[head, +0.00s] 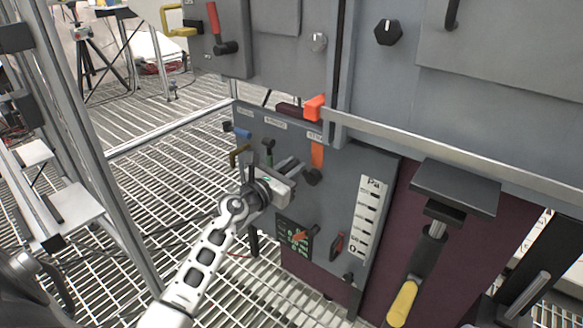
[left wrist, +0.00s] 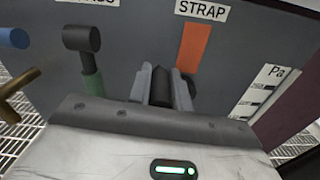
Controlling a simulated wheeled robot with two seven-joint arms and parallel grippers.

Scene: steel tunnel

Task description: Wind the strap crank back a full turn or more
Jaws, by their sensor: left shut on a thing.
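The orange strap (head: 317,156) hangs on the grey panel, and it also shows under the STRAP label in the left wrist view (left wrist: 194,48). The dark strap crank (head: 313,177) is at the strap's lower end. My left gripper (head: 291,170) is in front of the panel at the crank. In the left wrist view its two grey fingers (left wrist: 163,84) are shut on the crank's black handle (left wrist: 165,90). The gripper body hides the lower part of the crank. My right gripper is not in view.
A green-stemmed black lever (left wrist: 85,60) and a blue knob (head: 242,132) are left of the crank. A pressure scale (head: 366,215) and a small red switch (head: 337,245) are to the right and below. A metal rail (head: 430,145) crosses above. Grating floor (head: 150,190) lies left.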

